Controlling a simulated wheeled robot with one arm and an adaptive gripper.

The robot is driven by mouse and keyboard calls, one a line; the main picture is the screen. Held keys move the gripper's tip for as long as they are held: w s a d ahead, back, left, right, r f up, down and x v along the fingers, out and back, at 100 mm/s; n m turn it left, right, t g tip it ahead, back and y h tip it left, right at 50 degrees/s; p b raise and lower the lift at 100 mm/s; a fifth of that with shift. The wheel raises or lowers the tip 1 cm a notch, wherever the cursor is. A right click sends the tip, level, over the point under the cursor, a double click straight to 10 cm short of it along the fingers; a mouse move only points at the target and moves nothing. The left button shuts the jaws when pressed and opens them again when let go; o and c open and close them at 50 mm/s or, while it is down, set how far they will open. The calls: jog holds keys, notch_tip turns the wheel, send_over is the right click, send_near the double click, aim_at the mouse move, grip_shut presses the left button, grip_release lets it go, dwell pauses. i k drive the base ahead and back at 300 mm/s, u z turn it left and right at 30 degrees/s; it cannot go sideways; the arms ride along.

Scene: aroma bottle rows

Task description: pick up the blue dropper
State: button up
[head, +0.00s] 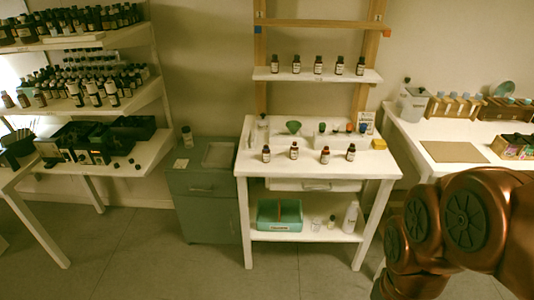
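A few small coloured tops stand at the back of the white central table (375,167). One at the right looks blue (362,128), and a red-orange one (349,128) is beside it. They are too small to tell for sure which is the blue dropper. My copper-coloured arm fills the lower right, apart from the table. My gripper is not in view.
Several brown bottles, including one at the front left (266,154), stand on the table near a green funnel (293,127) and a yellow block (379,143). A shelf (290,74) with bottles hangs above. A grey-green cabinet (203,205) is left; another table (409,132) is right.

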aim_at(363, 126)
jog(key=u, duration=0.25)
jog(key=k, duration=0.6)
jog(key=u, duration=0.55)
jog(key=k, duration=0.6)
jog(key=z, duration=0.9)
jog(key=i, duration=0.9)
jog(key=z, duration=0.75)
jog(key=i, duration=1.1)
jog(key=u, duration=1.15)
jog(key=i, duration=0.75)
jog(key=u, duration=0.95)
